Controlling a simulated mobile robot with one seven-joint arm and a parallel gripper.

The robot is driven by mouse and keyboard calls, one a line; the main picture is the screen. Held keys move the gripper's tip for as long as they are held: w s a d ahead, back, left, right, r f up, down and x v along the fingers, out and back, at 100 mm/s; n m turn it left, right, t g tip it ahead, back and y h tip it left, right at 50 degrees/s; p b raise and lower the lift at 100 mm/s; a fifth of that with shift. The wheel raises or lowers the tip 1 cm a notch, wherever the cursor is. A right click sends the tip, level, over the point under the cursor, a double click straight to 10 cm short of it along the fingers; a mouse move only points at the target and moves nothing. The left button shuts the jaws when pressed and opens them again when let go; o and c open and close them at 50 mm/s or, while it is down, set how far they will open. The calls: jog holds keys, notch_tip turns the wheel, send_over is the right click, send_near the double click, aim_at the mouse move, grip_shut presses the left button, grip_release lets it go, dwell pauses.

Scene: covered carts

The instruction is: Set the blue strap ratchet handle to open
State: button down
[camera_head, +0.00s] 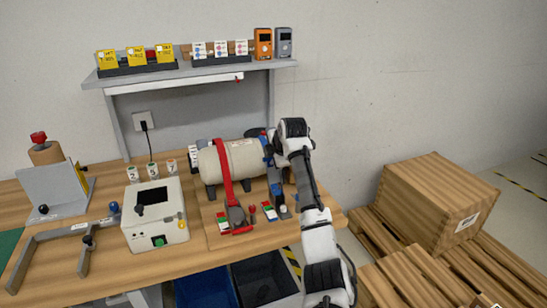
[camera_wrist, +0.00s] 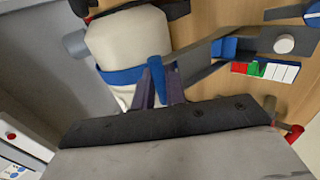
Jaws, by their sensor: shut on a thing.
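A cream tank (camera_head: 243,160) lies on its side on a wooden board on the bench. A blue strap (camera_wrist: 122,76) wraps around it near its right end. The blue strap's ratchet (camera_head: 279,200) sits on the board in front of the tank, beside a red-green marker (camera_head: 269,211). In the wrist view, my gripper (camera_wrist: 160,88) is shut on the upright blue ratchet handle (camera_wrist: 156,68), close to the tank's side. In the head view, my arm partly hides the tank's right end, the blue strap and my fingers. The handle's exact angle is hard to tell.
A red strap (camera_head: 222,165) with its own ratchet (camera_head: 237,216) is just left. A white instrument box (camera_head: 155,228) stands further left. A shelf (camera_head: 190,73) holds labelled items above. Wooden pallets and a crate (camera_head: 428,203) stand on the floor right of the bench.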

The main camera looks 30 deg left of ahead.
jog(key=shift+s+a+f, duration=0.1)
jog(key=shift+s+f, duration=0.1)
jog(key=shift+f, duration=0.4)
jog(key=c, duration=1.8)
grip_release()
jog(key=b+v, duration=0.1)
jog(key=v, duration=0.4)
jog(key=b+v, duration=0.2)
jog(key=v, duration=0.2)
jog(key=b+v, duration=0.1)
jog(key=v, duration=0.4)
jog(key=shift+w+r+b, duration=0.2)
jog(key=shift+r+b, duration=0.15)
jog(key=shift+r, duration=0.15)
